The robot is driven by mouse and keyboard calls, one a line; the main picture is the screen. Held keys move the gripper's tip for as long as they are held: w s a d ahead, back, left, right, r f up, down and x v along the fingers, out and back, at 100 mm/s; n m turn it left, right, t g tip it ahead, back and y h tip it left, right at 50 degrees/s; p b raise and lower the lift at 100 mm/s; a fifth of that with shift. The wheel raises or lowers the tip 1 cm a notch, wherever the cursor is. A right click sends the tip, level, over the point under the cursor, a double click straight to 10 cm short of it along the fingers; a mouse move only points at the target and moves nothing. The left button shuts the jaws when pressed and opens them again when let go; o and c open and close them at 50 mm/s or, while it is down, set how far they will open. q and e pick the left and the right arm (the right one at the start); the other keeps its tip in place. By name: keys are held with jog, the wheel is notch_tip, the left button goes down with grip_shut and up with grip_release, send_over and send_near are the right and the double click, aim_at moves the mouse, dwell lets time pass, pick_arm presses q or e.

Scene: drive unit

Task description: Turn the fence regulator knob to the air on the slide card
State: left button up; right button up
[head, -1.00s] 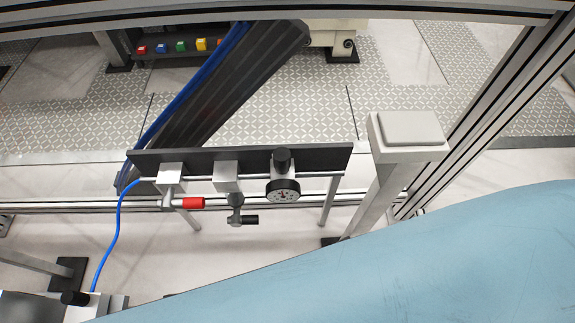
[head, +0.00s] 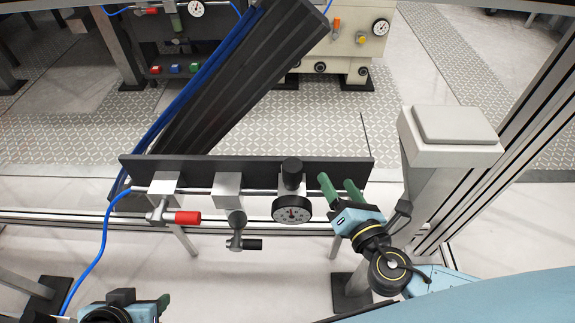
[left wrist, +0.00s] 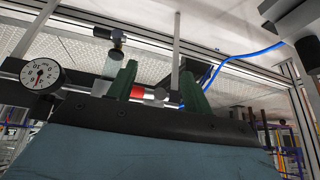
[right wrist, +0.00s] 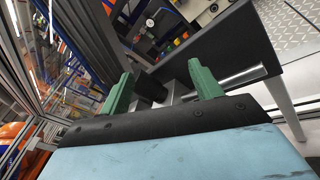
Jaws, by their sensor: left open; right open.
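The fence regulator has a black knob (head: 292,168) on top and a round white gauge (head: 292,209) below it, at the right part of the dark rail plate. My right gripper (head: 339,183) is open and empty just right of the knob, apart from it. In the right wrist view a dark cylinder, seemingly the knob (right wrist: 152,86), shows between its green fingers. My left gripper (left wrist: 157,82) is open, low and left in the head view, partly cut off. The left wrist view shows the gauge (left wrist: 41,73) at left. I cannot make out a slide card.
Left along the plate (head: 255,167) are a red-handled valve (head: 182,217) and a black-handled valve (head: 245,243). A blue hose (head: 97,262) hangs at left. A grey post with a box top (head: 452,128) stands right of my right gripper. Machines stand behind.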

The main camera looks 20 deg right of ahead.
aim_at(288, 164)
jog(key=w+a+n+y, duration=0.2)
jog(key=w+n, duration=0.1)
jog(key=w+a+f+n+y+b, duration=0.1)
jog(key=w+a+n+y, duration=0.1)
jog(key=w+a+n, duration=0.1)
jog(key=w+a+n+y, duration=0.2)
jog(key=w+a+n, duration=0.1)
jog(key=n, duration=0.2)
jog(key=shift+w+f+g, duration=0.2)
jog(key=shift+w+g, duration=0.05)
jog(key=shift+g, duration=0.15)
jog(key=shift+w+a, duration=0.25)
jog(key=shift+w, duration=0.15)
pick_arm(q)
jog(key=w+r+t, duration=0.1)
jog(key=w+d+r+t, duration=0.1)
jog(key=w+r+t+h, duration=0.1)
jog(key=w, duration=0.1)
jog(key=shift+d+r, duration=0.1)
jog(key=shift+d, duration=0.25)
pick_arm(e)
jog(key=c, duration=1)
pick_arm(q)
jog(key=shift+s, duration=0.15)
